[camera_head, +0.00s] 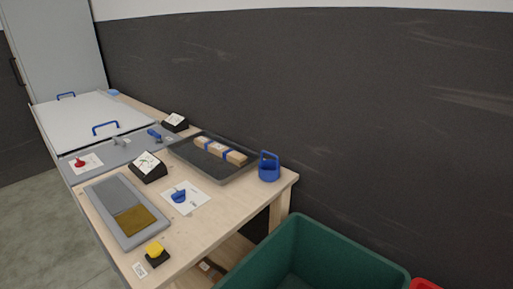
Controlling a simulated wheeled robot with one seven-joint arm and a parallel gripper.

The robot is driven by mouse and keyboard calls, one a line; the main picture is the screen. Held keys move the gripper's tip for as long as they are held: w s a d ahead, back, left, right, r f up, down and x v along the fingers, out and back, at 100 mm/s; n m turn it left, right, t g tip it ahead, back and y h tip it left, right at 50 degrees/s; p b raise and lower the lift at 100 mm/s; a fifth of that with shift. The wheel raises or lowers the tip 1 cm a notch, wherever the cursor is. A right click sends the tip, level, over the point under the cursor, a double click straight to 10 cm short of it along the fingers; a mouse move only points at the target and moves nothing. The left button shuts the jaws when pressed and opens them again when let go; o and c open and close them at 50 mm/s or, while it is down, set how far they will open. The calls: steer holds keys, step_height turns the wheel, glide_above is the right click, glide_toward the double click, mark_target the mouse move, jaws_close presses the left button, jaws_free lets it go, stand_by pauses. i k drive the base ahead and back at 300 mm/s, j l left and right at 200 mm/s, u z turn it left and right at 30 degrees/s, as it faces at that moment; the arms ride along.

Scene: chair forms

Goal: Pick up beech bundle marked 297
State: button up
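A light brown wooden bundle (220,150) with blue bands lies in a dark grey tray (232,178) on the workbench. It lies along the far side of the tray. Any number on it is too small to read, so I cannot tell whether it is marked 297. My gripper is not in view.
A blue caddy (269,167) stands right of the tray. Black display stands (148,167), a grey tray with a brown pad (136,220) and a yellow button (154,249) are on the bench (215,226). A large green bin (312,262) stands in front at right.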

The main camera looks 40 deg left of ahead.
mark_target(239, 159)
steer(key=j+z, duration=0.15)
steer(key=j, duration=0.3)
steer(key=k+j+z, duration=0.15)
steer(key=j, duration=0.3)
steer(key=j+z, duration=0.15)
steer(key=j, duration=0.3)
steer(key=k+j+z, duration=0.15)
steer(key=j, duration=0.25)
steer(key=j+z, duration=0.1)
steer(key=j, duration=0.35)
steer(key=k, duration=0.05)
